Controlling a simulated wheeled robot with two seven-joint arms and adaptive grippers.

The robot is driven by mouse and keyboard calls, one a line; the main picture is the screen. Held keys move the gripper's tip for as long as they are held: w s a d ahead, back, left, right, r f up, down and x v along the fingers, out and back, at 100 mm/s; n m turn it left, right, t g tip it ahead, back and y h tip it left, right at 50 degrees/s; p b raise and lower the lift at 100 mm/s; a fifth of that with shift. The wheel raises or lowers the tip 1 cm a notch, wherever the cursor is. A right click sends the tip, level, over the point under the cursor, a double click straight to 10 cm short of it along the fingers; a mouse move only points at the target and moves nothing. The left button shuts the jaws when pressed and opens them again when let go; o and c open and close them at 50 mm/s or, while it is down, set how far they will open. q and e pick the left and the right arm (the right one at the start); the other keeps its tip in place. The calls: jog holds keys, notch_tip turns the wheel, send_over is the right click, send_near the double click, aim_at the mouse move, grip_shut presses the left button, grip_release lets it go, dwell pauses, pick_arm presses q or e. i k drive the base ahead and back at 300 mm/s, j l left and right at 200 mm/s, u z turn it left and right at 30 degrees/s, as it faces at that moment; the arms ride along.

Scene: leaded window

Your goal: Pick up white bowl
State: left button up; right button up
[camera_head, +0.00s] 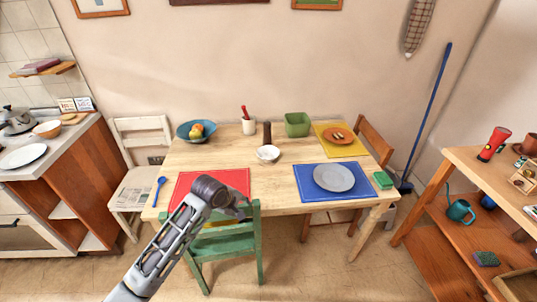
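The small white bowl (268,154) stands upright on the wooden table (270,177), near its middle, just in front of a dark brown upright cylinder (267,133). My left arm comes up from the bottom left. Its gripper (241,210) is over the table's front edge, by the red placemat and the green chair back. It is apart from the bowl, in front of it and a little to its left. The fingers are small and dark, so I cannot tell whether they are open. My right gripper is not in view.
A blue fruit bowl (186,137), a green container (297,124) and a grey plate (334,178) on a blue placemat stand on the table. A green chair (230,263) is at the front. A wooden shelf (480,165) stands on the right.

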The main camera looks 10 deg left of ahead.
aim_at(267, 153)
jog(key=i, duration=1.15)
